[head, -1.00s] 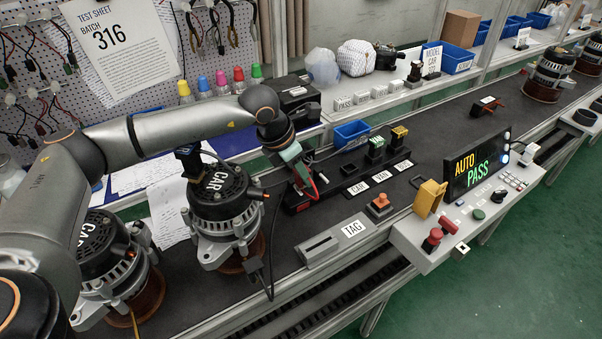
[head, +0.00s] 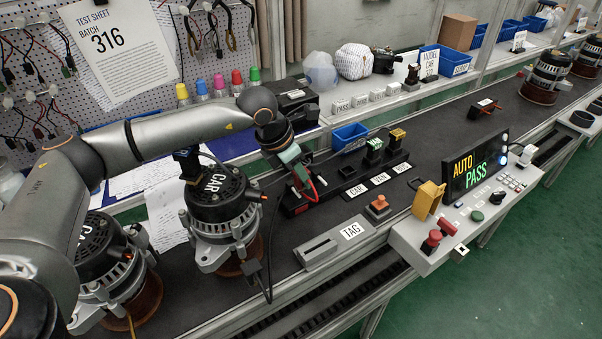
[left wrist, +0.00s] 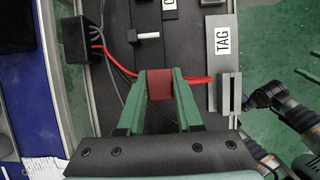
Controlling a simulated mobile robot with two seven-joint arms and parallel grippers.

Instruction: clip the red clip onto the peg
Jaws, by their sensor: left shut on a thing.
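My left gripper (head: 307,191) reaches down over the dark bench, just right of the alternator marked CAR (head: 217,207). In the left wrist view its green fingers (left wrist: 159,88) are shut on the red clip (left wrist: 160,84). A red lead runs from the clip's side. A short pale peg (left wrist: 147,36) stands out from a dark block, ahead of the clip and apart from it. In the head view the peg cannot be made out near the gripper.
A grey fixture labelled TAG (head: 337,243) lies near the bench's front edge, with an orange button (head: 378,206) beyond it. A black box (left wrist: 78,39) with leads sits left of the peg. A control panel (head: 440,244) stands at the right.

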